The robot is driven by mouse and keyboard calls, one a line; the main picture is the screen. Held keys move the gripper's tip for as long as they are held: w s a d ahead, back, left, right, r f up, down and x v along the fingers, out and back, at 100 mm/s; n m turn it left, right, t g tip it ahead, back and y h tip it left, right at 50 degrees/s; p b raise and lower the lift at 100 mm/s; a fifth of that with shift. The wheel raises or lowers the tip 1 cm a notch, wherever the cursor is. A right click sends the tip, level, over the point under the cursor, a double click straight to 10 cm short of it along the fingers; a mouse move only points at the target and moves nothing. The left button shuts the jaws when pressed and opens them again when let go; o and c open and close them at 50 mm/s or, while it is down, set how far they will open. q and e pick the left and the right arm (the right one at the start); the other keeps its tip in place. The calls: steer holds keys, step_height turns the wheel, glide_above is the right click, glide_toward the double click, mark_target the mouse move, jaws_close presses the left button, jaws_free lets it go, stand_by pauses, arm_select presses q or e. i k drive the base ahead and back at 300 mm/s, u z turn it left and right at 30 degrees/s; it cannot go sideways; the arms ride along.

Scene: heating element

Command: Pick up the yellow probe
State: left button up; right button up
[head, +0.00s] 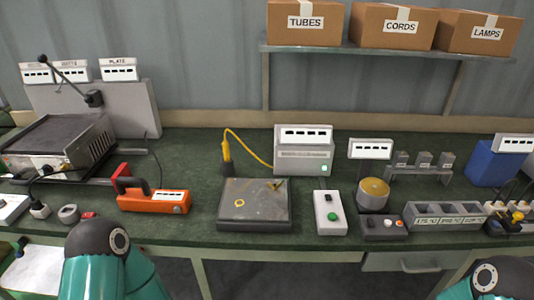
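The yellow probe (226,151) stands upright in a small dark holder (228,169) behind the dark square plate. Its yellow cable (248,145) arches up and runs right to a grey meter box (304,158) with a white display panel and a green light. Teal links of my two arms show at the bottom left and bottom right edges. Neither gripper shows in the head view, so I cannot see their fingers.
The dark plate block (254,223) is in front of the probe. An orange tool (153,202) lies left of it, a grey box with a green button (330,213) right. A shelf (380,50) holds three cartons. Green bench top (190,150) is clear left of the probe.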

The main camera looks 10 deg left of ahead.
mark_target(226, 149)
steer(key=z, duration=0.1)
steer(key=i, duration=0.25)
steer(key=z, duration=3.15)
steer(key=k, duration=1.05)
steer(key=u, duration=0.3)
steer(key=k, duration=1.35)
steer(key=u, duration=0.65)
steer(key=k, duration=0.55)
steer(key=u, duration=0.4)
